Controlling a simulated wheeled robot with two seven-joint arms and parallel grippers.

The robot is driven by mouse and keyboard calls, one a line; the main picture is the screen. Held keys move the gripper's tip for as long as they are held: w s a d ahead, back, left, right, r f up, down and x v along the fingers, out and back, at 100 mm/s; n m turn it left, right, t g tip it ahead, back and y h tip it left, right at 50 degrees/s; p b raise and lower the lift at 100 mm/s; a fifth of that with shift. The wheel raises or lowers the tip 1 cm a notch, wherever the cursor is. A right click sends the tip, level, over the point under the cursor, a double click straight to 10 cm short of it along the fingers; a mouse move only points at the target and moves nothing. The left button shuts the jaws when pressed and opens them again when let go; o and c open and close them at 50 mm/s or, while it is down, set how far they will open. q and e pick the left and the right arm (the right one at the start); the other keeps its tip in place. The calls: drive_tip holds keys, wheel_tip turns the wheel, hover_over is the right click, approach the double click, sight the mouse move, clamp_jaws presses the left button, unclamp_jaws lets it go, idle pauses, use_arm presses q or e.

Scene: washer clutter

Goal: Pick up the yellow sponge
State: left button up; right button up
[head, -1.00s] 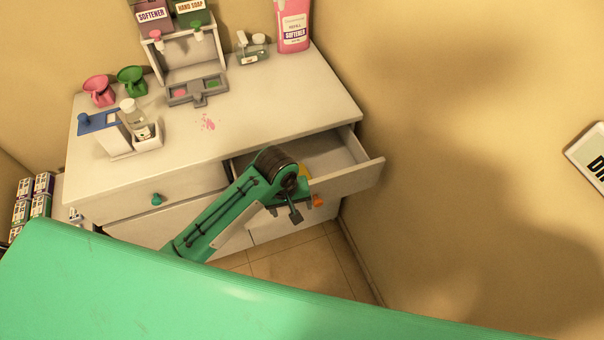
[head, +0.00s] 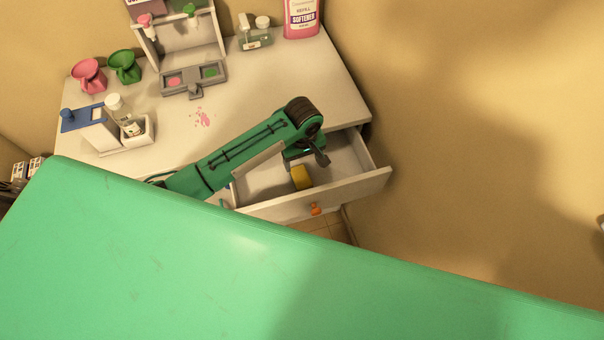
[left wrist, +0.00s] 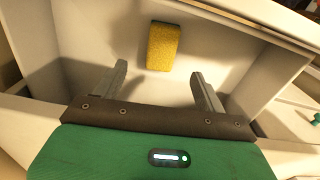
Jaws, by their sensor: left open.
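The yellow sponge (head: 301,177) lies inside the open white drawer (head: 345,187), near its front in the head view. In the left wrist view the sponge (left wrist: 163,47) lies on the drawer floor, ahead of the fingertips and roughly between their lines. My left gripper (left wrist: 161,82) is open and empty, its two grey fingers spread apart over the drawer. In the head view the left gripper (head: 318,158) is largely hidden by its own arm. The sponge is apart from the fingers. My right gripper shows in no frame.
The drawer's walls and its orange-knobbed front (head: 315,209) surround the sponge. On the white countertop (head: 240,110) stand a dispenser stand (head: 185,45), pink and green cups, bottles, and a grey tray (head: 194,80). A wall rises close on the right.

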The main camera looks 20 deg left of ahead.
sight(301, 176)
use_arm(q)
wheel_tip(301, 176, down, 3)
drive_tip(key=shift+f, duration=0.1)
drive_tip(key=f, duration=0.1)
drive_tip(key=f+p, duration=0.1)
drive_tip(key=shift+a+f, duration=0.2)
drive_tip(key=shift+f, duration=0.15)
wheel_tip(301, 176, down, 3)
drive_tip(key=shift+a+f+p, duration=0.1)
drive_tip(key=shift+p, duration=0.3)
drive_tip(key=shift+f, duration=0.3)
drive_tip(key=c, duration=1)
use_arm(e)
drive_tip(key=shift+s+d+r, duration=0.1)
drive_tip(key=shift+d+r, duration=0.1)
drive_tip(key=shift+r, duration=0.8)
